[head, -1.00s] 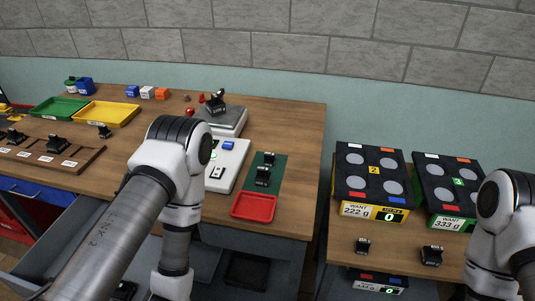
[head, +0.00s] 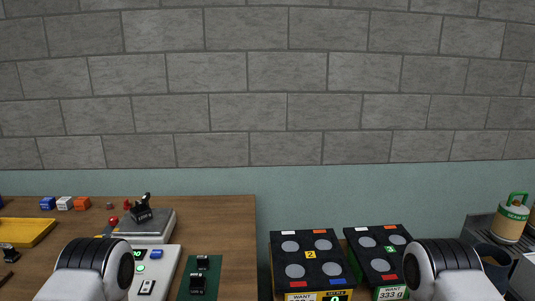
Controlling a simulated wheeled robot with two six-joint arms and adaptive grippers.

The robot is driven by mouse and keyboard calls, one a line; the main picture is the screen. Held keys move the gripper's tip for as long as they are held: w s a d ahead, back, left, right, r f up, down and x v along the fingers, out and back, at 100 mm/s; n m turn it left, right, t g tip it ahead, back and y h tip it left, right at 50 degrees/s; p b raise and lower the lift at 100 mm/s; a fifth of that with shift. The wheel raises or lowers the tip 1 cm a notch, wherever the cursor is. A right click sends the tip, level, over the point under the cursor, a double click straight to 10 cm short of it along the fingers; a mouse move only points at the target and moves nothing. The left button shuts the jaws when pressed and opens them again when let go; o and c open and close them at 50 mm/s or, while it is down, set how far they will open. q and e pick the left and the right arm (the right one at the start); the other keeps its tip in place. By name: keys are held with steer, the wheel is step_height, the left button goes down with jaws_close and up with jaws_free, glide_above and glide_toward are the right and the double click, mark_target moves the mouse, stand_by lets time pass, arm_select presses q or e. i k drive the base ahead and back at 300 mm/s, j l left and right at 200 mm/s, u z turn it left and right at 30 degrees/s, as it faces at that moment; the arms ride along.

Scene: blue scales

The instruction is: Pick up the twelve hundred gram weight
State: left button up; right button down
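A black weight (head: 141,214) with a handle sits on the grey scale (head: 152,231) at the left; its label is too small to read. Two other black weights, one (head: 203,262) behind the other (head: 197,284), stand on a green mat (head: 214,287) right of the white control panel (head: 163,268). Another black weight (head: 10,254) is at the left edge. I cannot tell by label which is the twelve hundred gram one. Only upper parts of my two arms show at the bottom; both grippers are out of view.
Left of the scale are small blue (head: 47,203), white (head: 65,203) and orange (head: 82,203) blocks and a yellow tray (head: 26,232). Black pad boxes marked 2 (head: 310,263) and 3 (head: 378,262) stand right of the wooden table (head: 232,225). A gas canister (head: 512,219) is far right.

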mark_target(140, 213)
steer(key=u, duration=0.95)
